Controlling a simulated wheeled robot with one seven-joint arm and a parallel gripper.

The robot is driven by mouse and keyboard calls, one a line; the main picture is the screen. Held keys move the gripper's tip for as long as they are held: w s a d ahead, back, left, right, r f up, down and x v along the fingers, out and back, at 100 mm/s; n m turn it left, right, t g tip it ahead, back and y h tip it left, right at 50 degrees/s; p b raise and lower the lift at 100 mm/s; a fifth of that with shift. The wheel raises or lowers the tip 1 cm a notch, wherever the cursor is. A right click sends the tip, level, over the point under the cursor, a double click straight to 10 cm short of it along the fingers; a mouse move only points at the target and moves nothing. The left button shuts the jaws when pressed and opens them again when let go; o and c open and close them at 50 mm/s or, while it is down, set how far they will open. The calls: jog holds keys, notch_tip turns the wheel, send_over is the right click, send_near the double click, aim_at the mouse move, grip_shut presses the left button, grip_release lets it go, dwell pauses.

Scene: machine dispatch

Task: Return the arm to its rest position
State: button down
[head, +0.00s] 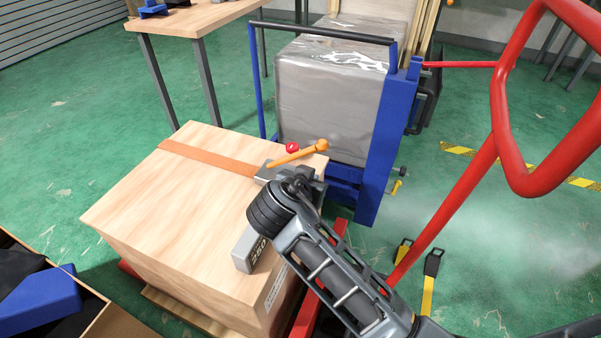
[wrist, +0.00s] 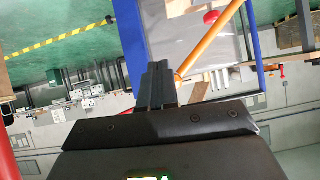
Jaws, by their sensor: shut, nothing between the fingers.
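My gripper (wrist: 160,86) shows in the wrist view as two dark fingers shut together with nothing between them. In that view its tips are close to the lower end of the orange lever (wrist: 212,42); I cannot tell whether they touch. In the head view my arm reaches in from the lower right over the wooden crate's right side, and its bulk makes the fingers hard to make out. The orange lever (head: 298,154) and a red knob (head: 291,147) belong to a grey device at the crate's back right edge. The red knob also shows in the wrist view (wrist: 211,17).
The wooden crate (head: 170,215) has an orange strap (head: 205,158) across its top. A wrapped load (head: 325,105) stands in a blue frame (head: 384,150) behind it. A red tubular handle (head: 447,210) rises at the right. A table (head: 205,18) stands back left. Green floor is open between.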

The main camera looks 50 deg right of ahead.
jog(key=s+a+f+n+t+y, duration=0.3)
jog(key=s+a+n, duration=0.2)
jog(key=s, duration=0.3)
jog(key=s+a+f+n+t+y, duration=0.3)
jog(key=s+a+n+y, duration=0.15)
jog(key=s, duration=0.35)
jog(key=s+a+r+n+t+y, duration=0.1)
jog(key=s+a+r+n+t, duration=0.1)
jog(key=s+r, duration=0.5)
jog(key=s+a+r+n+t+y, duration=0.2)
jog(key=s+a+r+n, duration=0.1)
jog(key=s+r, duration=0.5)
jog(key=shift+s+a+r+t+p, duration=0.3)
jog(key=shift+a+r, duration=0.45)
jog(key=shift+a, duration=0.15)
jog(key=shift+f, duration=0.1)
